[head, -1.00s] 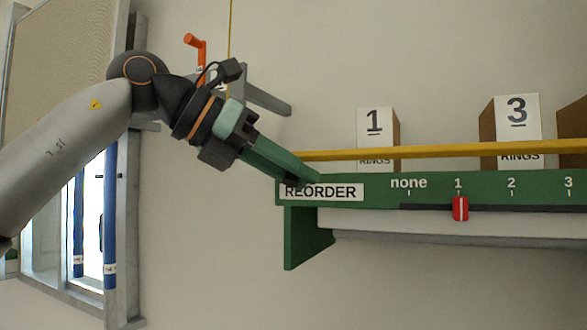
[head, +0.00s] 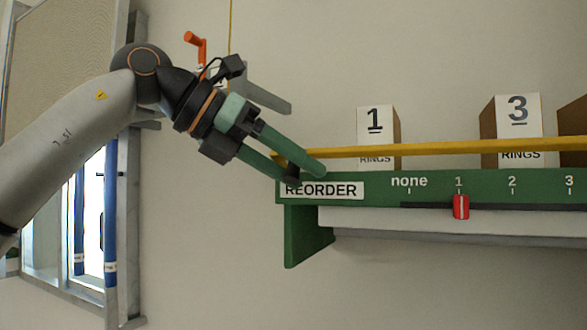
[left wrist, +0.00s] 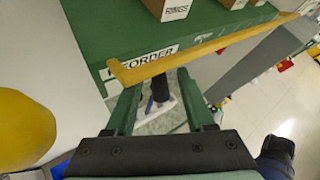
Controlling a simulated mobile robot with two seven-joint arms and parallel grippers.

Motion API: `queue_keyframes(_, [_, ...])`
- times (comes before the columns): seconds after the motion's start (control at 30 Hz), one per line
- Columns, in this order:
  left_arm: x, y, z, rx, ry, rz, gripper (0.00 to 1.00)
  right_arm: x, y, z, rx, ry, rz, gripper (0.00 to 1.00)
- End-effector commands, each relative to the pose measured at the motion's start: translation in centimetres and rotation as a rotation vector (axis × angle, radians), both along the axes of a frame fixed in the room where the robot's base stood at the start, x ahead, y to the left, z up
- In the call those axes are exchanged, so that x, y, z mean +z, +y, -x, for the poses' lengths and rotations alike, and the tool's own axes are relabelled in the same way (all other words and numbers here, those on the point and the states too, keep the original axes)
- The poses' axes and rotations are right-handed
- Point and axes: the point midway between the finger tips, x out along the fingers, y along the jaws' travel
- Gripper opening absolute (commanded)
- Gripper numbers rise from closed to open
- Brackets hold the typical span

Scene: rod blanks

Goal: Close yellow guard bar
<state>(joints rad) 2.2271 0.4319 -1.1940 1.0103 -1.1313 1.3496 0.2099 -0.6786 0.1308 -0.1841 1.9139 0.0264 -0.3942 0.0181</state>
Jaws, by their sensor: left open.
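The yellow guard bar (head: 430,149) runs lengthwise along the green shelf (head: 330,215), in front of the boxes and just above the shelf's front face in the head view. Its left end bends near the REORDER label (head: 325,190). My left gripper (head: 306,176) is at this left end, with its green fingers spread and nothing held between them. In the left wrist view, the bar (left wrist: 220,43) crosses just beyond the open fingertips (left wrist: 158,82). I cannot tell whether a finger touches it. My right gripper is out of view.
A red slider (head: 460,207) sits at 1 on the shelf's scale. An orange handle (head: 196,45) is on the wall behind my left arm. The wall below the shelf is clear.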

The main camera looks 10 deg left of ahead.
Motion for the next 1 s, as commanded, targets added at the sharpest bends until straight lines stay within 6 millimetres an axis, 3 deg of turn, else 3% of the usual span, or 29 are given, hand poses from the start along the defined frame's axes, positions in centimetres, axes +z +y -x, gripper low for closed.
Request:
queue_keyframes(0.27, [0.6,0.9,0.5,0.002,0.0,0.001,0.54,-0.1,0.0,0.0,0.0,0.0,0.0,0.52])
queue_keyframes(0.7, [5.0,7.4,4.8,0.001,-0.001,0.003,0.54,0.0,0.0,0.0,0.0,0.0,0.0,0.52])
queue_keyframes(1.0, [6.0,9.2,5.9,0.0,-0.001,0.0,0.54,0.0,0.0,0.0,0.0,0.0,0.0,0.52])
